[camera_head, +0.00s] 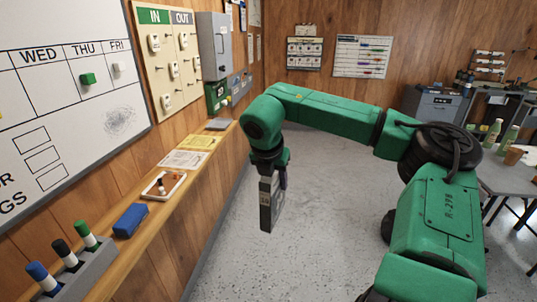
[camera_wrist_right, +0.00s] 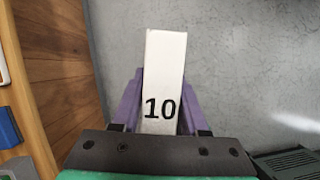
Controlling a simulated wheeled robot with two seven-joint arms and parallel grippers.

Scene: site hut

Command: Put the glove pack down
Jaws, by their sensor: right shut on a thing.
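My right gripper (camera_head: 271,172) hangs pointing down over the floor, just right of the wall ledge. It is shut on the glove pack (camera_head: 266,207), a slim pale box that hangs upright below the fingers, clear of the ledge. In the right wrist view the pack (camera_wrist_right: 165,60) is white with a black "10", and the purple fingers of the gripper (camera_wrist_right: 159,92) press on both its sides. My left gripper is not in view.
The wooden ledge (camera_head: 113,262) along the left wall holds a pen rack (camera_head: 82,270), a blue eraser (camera_head: 130,220), a small white tray (camera_head: 150,193) and papers (camera_head: 184,160). A table (camera_head: 508,177) stands at far right. The grey floor (camera_head: 325,210) between is clear.

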